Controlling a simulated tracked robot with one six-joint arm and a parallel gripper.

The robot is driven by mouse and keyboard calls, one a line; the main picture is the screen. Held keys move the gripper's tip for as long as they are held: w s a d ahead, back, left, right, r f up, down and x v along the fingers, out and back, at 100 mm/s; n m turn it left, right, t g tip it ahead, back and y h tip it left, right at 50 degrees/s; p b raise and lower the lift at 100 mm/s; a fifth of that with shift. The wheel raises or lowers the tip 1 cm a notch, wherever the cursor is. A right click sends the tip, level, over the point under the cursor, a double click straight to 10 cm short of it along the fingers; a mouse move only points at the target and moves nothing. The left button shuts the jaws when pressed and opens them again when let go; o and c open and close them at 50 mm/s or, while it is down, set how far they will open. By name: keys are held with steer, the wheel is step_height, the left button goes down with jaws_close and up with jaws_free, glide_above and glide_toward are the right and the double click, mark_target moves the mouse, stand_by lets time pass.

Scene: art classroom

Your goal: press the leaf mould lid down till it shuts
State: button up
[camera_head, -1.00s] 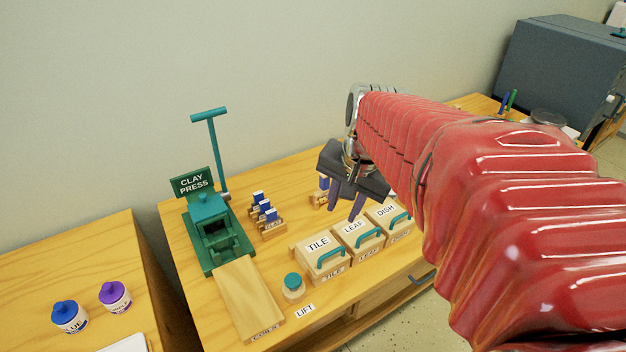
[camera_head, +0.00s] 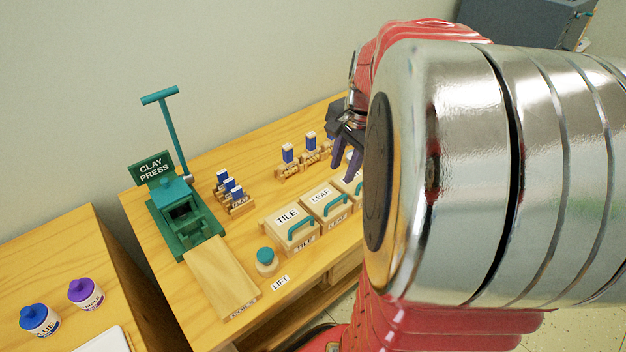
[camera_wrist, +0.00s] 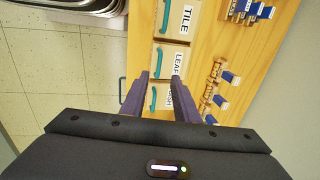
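The leaf mould (camera_head: 338,214) is a small wooden box between the tile and dish moulds. Its lid (camera_head: 318,191) carries a LEAF label and a teal handle, and lies roughly flat; I cannot tell if a small gap remains. The lid also shows in the wrist view (camera_wrist: 165,62), just beyond my fingertips. My gripper (camera_head: 346,178) is above the row of moulds, towards the dish mould. In the wrist view my gripper (camera_wrist: 160,76) has two purple fingers spread apart with nothing between them. My arm hides most of the dish mould in the head view.
The tile mould (camera_head: 304,243) stands left of the leaf mould. A teal-topped knob (camera_head: 266,262) sits by the LIFT label. The green clay press (camera_head: 183,212) and its board (camera_head: 222,276) are further left. Small wooden holders with blue-and-white pieces (camera_head: 288,155) stand behind the moulds.

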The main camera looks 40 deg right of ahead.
mark_target(332, 203)
steer(key=w+f, duration=0.1)
steer(key=f, duration=0.7)
steer(key=w+f, duration=0.1)
steer(key=f, duration=0.4)
steer(key=shift+w, duration=0.3)
jaws_close()
